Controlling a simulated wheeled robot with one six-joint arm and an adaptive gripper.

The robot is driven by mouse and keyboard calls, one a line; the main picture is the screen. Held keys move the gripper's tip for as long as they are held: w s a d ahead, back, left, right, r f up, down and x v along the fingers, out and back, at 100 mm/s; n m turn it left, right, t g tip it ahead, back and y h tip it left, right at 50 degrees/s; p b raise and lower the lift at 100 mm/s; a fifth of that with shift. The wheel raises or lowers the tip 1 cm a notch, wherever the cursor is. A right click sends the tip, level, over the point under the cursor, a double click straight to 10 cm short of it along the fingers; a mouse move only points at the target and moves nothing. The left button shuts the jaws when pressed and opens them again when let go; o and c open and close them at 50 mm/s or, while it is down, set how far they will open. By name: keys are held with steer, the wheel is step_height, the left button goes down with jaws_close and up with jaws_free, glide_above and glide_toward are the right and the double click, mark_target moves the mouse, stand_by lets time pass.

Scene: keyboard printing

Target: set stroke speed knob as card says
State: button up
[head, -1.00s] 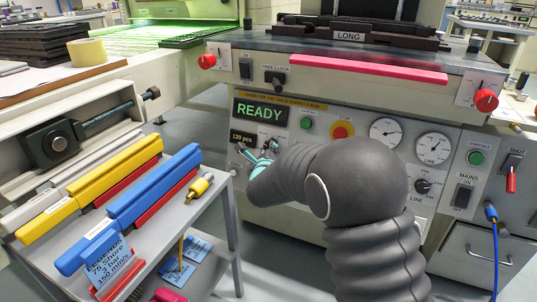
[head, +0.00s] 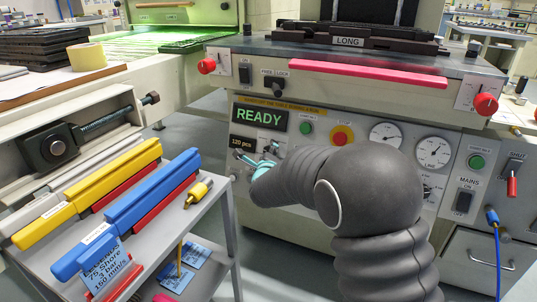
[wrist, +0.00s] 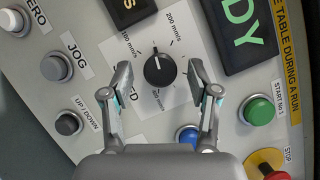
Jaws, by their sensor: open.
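The stroke speed knob (wrist: 158,70) is black and round, on a white scale plate on the press panel. In the wrist view its white pointer mark points up, between the 100 mm/s label at upper left and the 200 mm/s label at upper right. My gripper (wrist: 160,76) is open, one finger on each side of the knob, with gaps visible. In the head view my gripper (head: 262,168) is at the panel below the READY display, and my arm hides part of the panel. The blue card (head: 104,262) on the cart reads 75 Shore, 3 bar, 150 mm/s.
Near the knob are a blue button (wrist: 187,134), a green start button (wrist: 258,110), a red stop button (wrist: 267,167) and a grey jog button (wrist: 56,68). The cart (head: 215,200) with yellow and blue squeegees stands at left.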

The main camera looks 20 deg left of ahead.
steer(key=v, duration=1.2)
steer(key=shift+r, duration=0.15)
